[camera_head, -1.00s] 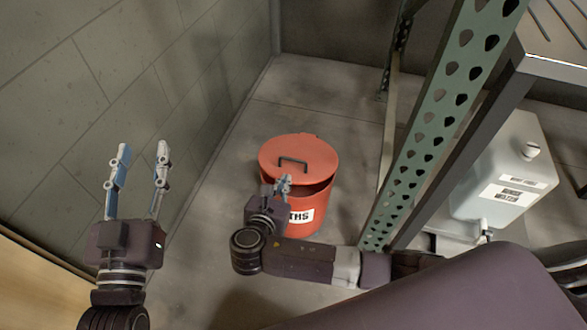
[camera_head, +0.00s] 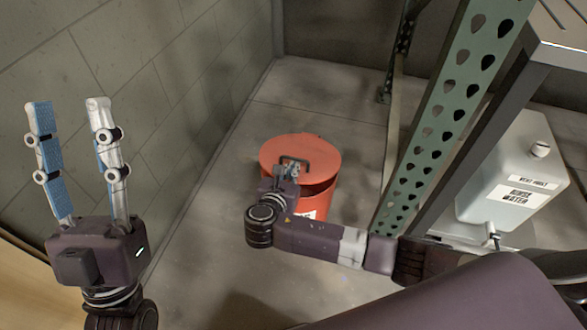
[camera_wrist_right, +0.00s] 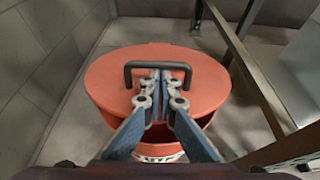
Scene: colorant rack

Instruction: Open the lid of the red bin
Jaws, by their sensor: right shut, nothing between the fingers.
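The red bin (camera_head: 319,204) stands on the floor near the wall corner. Its round red lid (camera_head: 322,150) lies over the top, with a dark gap showing at the front edge. The lid has a dark handle (camera_wrist_right: 158,65). My right gripper (camera_head: 289,164) is at the handle, its fingers shut together. In the right wrist view the fingertips (camera_wrist_right: 160,76) reach the handle's bar from the near side; I cannot tell whether they touch it. My left gripper (camera_head: 69,103) is open and empty, raised at the left, well away from the bin.
A green perforated rack post (camera_head: 437,120) stands close to the right of the bin and my right arm. A white container (camera_head: 512,170) sits beyond it. The block wall (camera_head: 150,90) is on the left. The floor behind the bin is clear.

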